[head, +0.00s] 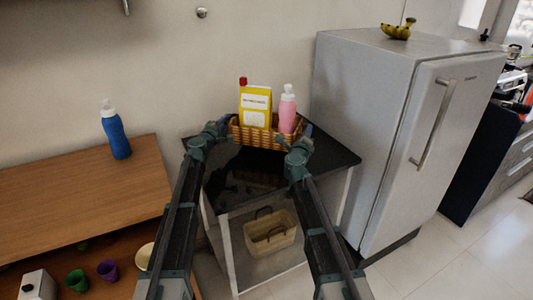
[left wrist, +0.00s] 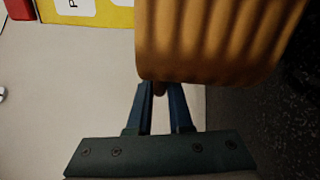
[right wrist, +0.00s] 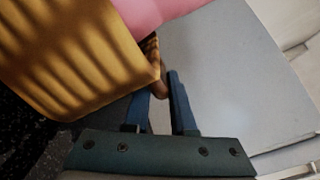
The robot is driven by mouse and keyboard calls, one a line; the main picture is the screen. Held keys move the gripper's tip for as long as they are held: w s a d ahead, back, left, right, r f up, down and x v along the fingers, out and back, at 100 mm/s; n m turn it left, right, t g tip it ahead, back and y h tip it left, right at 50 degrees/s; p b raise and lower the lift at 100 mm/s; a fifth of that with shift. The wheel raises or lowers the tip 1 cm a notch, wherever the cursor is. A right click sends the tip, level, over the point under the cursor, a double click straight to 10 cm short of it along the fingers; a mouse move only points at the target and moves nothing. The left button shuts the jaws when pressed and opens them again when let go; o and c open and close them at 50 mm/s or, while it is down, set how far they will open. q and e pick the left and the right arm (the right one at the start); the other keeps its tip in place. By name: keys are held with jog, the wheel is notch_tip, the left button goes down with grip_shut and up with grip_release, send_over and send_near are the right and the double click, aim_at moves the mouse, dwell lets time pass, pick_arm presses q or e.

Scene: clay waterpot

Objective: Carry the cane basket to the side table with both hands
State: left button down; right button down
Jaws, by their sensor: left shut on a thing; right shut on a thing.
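The cane basket (head: 262,137) is at the black-topped side table (head: 337,157), near its back by the wall. It holds a yellow box with a red cap (head: 255,106) and a pink bottle with a white cap (head: 288,112). My left gripper (head: 222,128) is shut on the basket's left end; the left wrist view shows its fingers (left wrist: 160,95) at a small handle by the woven wall. My right gripper (head: 305,133) is shut on the right end; its fingers (right wrist: 160,90) close around a brown handle. I cannot tell whether the basket's bottom touches the tabletop.
A grey fridge (head: 375,120) stands close on the right. A wooden shelf unit (head: 90,205) on the left bears a blue bottle (head: 115,130), with cups lower down. Another basket (head: 270,233) sits on the side table's lower shelf. The tabletop's front is dark and partly hidden by my arms.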

pick_arm(q)
jog(key=shift+f, duration=0.1)
pick_arm(e)
jog(key=shift+f, duration=0.15)
